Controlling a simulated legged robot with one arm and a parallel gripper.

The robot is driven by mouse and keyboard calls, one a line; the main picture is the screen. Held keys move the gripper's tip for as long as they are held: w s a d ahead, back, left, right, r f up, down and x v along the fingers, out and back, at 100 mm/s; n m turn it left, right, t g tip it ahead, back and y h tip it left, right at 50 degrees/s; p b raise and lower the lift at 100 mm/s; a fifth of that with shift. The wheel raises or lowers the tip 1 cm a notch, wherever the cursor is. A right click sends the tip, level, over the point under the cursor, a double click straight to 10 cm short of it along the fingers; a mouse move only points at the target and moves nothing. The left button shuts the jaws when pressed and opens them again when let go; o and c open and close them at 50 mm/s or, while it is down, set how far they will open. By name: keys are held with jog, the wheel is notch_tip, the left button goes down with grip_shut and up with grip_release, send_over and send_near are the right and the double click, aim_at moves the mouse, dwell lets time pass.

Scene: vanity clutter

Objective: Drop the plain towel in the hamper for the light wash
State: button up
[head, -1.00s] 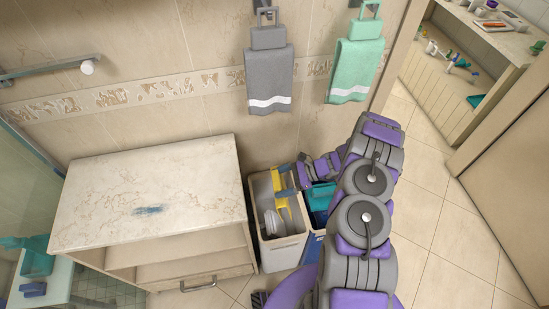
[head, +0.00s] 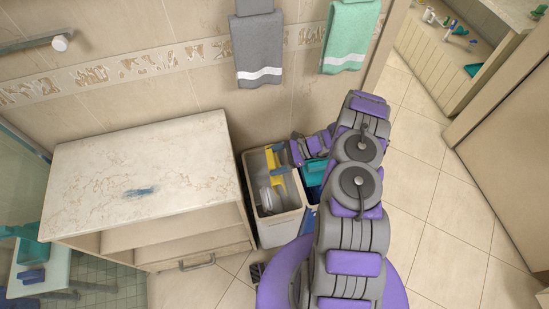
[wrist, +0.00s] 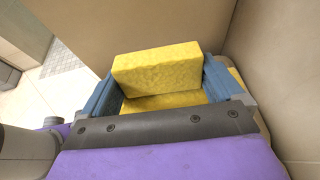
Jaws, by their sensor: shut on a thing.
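My gripper (head: 291,153) is shut on a plain yellow folded cloth, which looks like the towel (head: 274,166). In the wrist view the towel (wrist: 158,70) is a thick fuzzy block between the blue fingers (wrist: 160,88). More yellow shows below it; I cannot tell whether that is the same cloth. In the head view the gripper and towel are at the top of a white hamper (head: 276,233), toward its right side. White-grey cloth (head: 269,199) lies inside that hamper. A blue hamper with teal cloth (head: 315,172) stands to its right, partly hidden by my arm.
A marble-topped cabinet (head: 95,180) with a blue smear (head: 139,192) stands left of the hampers. A grey towel (head: 258,50) and a green towel (head: 350,35) hang on the wall behind. Open tile floor (head: 435,225) lies to the right.

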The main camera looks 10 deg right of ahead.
jog(key=o, duration=1.1)
jog(key=shift+a, duration=0.15)
jog(key=p+v, duration=0.3)
jog(key=v, duration=1.4)
jog(key=shift+r, duration=0.15)
